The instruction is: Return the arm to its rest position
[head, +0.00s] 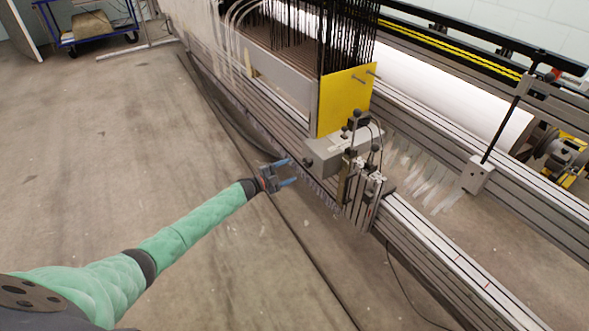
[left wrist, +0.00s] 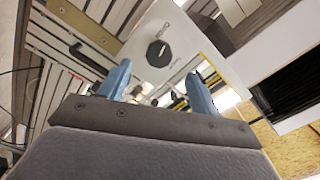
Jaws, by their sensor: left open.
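My left arm (head: 200,226), in a green sleeve, reaches out from the lower left of the head view. My left gripper (head: 288,171) is at its end, with blue fingers apart and nothing between them. It is beside the grey machine unit (head: 345,150) on the loom rail, a little to the left of it and apart from it. In the left wrist view the two blue fingers of the gripper (left wrist: 158,90) stand apart. A light panel with a dark knob (left wrist: 159,53) shows beyond them. My right gripper is in neither view.
The loom frame (head: 455,265) runs diagonally along the right, with a yellow plate (head: 343,100) and a white roll (head: 450,90). A dark cable (head: 300,240) lies on the floor. A blue cart (head: 95,38) stands far left. The floor at left is clear.

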